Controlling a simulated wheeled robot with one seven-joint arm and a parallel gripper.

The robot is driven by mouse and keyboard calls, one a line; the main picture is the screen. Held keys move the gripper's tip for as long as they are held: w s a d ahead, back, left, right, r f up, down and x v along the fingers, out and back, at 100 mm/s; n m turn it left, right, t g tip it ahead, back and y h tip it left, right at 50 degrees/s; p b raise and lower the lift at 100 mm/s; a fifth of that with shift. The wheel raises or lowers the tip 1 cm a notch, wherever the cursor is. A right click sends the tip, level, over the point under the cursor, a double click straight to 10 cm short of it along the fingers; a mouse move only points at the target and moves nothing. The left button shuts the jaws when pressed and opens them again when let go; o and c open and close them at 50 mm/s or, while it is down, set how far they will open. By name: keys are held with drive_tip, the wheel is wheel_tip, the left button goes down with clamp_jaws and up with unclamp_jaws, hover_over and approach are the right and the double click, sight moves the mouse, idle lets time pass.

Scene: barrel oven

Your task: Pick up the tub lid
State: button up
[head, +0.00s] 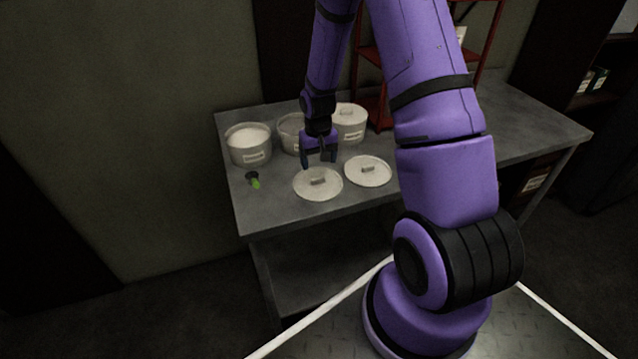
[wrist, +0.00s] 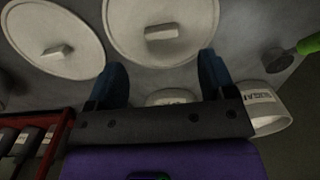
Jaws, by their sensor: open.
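Two round, pale lids lie flat on the grey table, each with a raised block handle. The left lid (head: 318,184) is nearer my gripper (head: 320,163), and the right lid (head: 368,171) lies beside it. In the wrist view the nearer lid (wrist: 161,30) is at top centre, just beyond the fingertips, and the other lid (wrist: 53,36) is at top left. My gripper, with its blue fingers (wrist: 160,75), is open and empty. It points down above the table, a little behind the nearer lid. Which lid the task means, I cannot tell.
Pale labelled tubs stand behind the lids: an open one at left (head: 248,145), one partly hidden behind my gripper (head: 290,131), and a lidded one (head: 350,121). A green-handled tool (head: 254,181) lies at left. A red rack (head: 372,107) stands behind. The table's right side (head: 525,130) looks clear.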

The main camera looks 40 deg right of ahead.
sight(318, 178)
drive_tip(key=shift+w+f, duration=0.1)
drive_tip(key=shift+f, duration=3.45)
drive_tip(key=shift+c, duration=0.2)
drive_tip(key=c, duration=1)
